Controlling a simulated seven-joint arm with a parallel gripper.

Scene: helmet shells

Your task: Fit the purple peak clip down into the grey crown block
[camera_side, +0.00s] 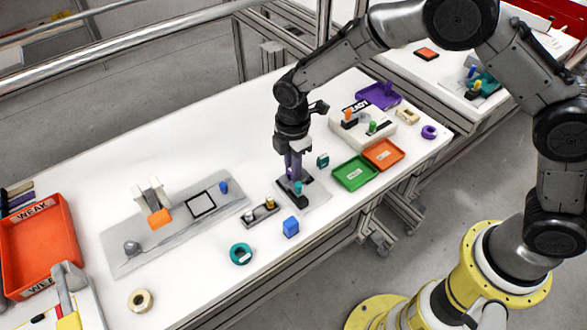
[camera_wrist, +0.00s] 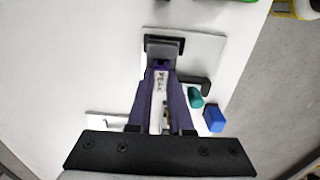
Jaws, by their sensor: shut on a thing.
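My gripper (camera_side: 293,175) points straight down over a small light plate at the middle of the table. Its two long purplish fingers also show in the wrist view (camera_wrist: 163,74). It is shut on the purple peak clip, which is mostly hidden and hard to tell from the fingers. A grey block (camera_wrist: 163,48) with a dark surround, apparently the crown block, lies at the fingertips. I cannot tell whether the clip is seated in it. A white strip lettered PEAK shows between the fingers.
A teal peg (camera_side: 297,187) and a blue block (camera_side: 291,227) stand close by. Green (camera_side: 355,173) and orange (camera_side: 384,154) trays lie to the right, a white fixture (camera_side: 362,125) behind them. A grey plate (camera_side: 178,222) with parts lies left.

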